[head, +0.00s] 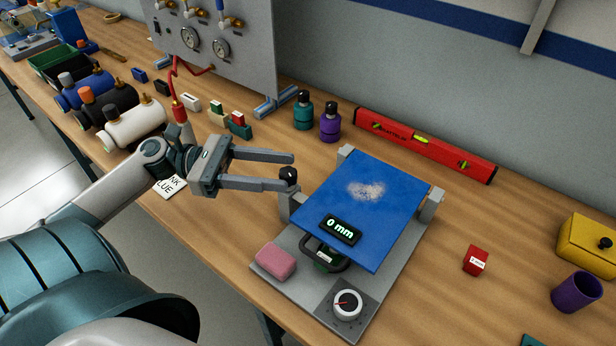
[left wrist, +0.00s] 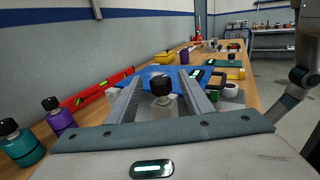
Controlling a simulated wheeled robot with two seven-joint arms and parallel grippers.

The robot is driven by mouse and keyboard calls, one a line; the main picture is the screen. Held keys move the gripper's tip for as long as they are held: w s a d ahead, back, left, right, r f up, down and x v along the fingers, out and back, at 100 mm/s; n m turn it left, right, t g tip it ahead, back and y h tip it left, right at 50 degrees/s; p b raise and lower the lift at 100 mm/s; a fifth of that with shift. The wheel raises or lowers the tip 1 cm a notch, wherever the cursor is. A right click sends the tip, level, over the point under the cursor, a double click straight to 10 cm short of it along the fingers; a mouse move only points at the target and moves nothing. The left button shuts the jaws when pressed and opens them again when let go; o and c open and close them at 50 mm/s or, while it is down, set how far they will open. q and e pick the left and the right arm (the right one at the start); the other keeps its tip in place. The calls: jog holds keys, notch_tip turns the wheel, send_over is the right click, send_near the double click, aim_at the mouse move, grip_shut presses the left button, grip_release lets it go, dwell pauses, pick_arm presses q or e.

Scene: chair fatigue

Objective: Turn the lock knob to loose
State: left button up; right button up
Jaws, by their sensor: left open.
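A black knob (head: 288,175), which looks like the lock knob, sits on a grey post at the left side of the blue-plated fixture (head: 395,205). My left gripper (head: 290,171) is open, its two fingers pointing right, with the knob close to the fingertips. In the left wrist view the black knob (left wrist: 161,87) shows between the two open fingers (left wrist: 160,90); I cannot tell whether either finger touches it. A round dial (head: 347,304) with a red pointer sits on the fixture's front corner. My right gripper is out of view.
A pink block (head: 276,260) rests on the fixture's base. Teal (head: 303,110) and purple (head: 330,122) bottles and a red level (head: 425,144) lie behind. A red cube (head: 475,261) and purple cup (head: 577,292) stand right. A gauge panel (head: 215,50) rises behind my left arm.

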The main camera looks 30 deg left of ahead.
pick_arm(q)
jog(key=x, duration=0.6)
jog(key=shift+d+b, duration=0.25)
jog(key=shift+b, duration=0.1)
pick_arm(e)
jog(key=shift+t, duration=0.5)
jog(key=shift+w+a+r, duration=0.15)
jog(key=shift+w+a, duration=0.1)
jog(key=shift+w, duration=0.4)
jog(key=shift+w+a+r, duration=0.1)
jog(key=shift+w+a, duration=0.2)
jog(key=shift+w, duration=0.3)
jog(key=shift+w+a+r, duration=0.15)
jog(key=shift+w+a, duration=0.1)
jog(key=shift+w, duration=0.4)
pick_arm(q)
jog(key=shift+w, duration=0.1)
jog(key=c, duration=1.1)
